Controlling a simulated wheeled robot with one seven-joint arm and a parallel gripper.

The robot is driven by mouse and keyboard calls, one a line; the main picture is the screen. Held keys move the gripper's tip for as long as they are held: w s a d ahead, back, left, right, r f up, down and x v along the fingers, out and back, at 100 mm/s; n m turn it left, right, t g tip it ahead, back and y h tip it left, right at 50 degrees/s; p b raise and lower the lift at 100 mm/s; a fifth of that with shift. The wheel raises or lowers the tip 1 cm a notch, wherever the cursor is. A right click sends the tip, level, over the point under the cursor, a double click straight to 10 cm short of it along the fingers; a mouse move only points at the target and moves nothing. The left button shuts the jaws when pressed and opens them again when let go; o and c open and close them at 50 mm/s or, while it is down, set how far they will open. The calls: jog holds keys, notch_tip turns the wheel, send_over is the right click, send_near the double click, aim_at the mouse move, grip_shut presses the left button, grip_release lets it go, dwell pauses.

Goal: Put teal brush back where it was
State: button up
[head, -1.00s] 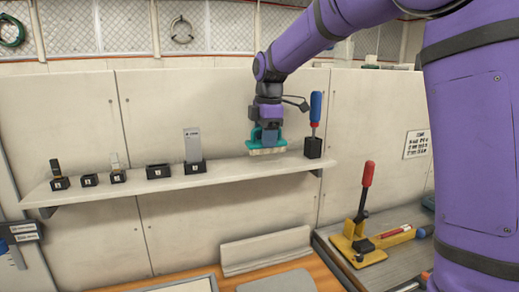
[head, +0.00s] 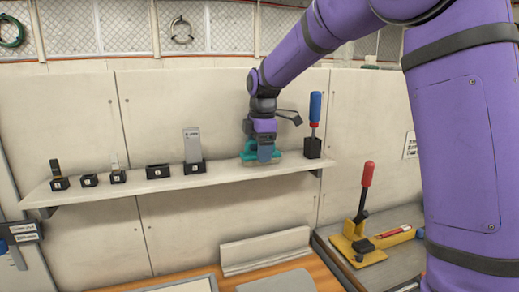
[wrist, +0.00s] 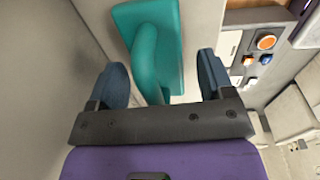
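The teal brush (head: 247,153) is at the right part of the pale wall shelf (head: 225,174), seemingly resting on it, left of the blue-handled tool. My gripper (head: 265,152) is at the brush and partly hides it. In the wrist view the brush (wrist: 150,45) has its arched teal handle between my two blue fingers. The fingers of my gripper (wrist: 163,80) are spread, with a clear gap between the handle and the right finger. The brush's underside is hidden.
A blue-handled tool (head: 315,107) stands in a black holder close to the right of my gripper. Several black holders, one with a grey scraper (head: 193,145), line the shelf to the left. A red-handled tool (head: 367,175) on a yellow base stands on the lower bench.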

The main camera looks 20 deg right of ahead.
notch_tip(320, 180, up, 12)
jog(key=s+d+r+m+t, duration=0.1)
jog(key=s+d+m, duration=0.3)
jog(key=s, duration=0.6)
jog(key=s+d+f+m+t, duration=0.1)
jog(key=s+f+m, duration=0.2)
jog(key=s, duration=0.5)
jog(key=s+d+f+m+t, duration=0.1)
jog(key=s+f+m, duration=0.2)
jog(key=s+m, duration=0.3)
jog(key=s+d+f+m+t, duration=0.1)
jog(key=s+f+m, duration=0.3)
jog(key=s, duration=0.6)
jog(key=shift+s+m+t, duration=0.3)
jog(key=shift+s+m, duration=0.1)
jog(key=shift+m, duration=0.1)
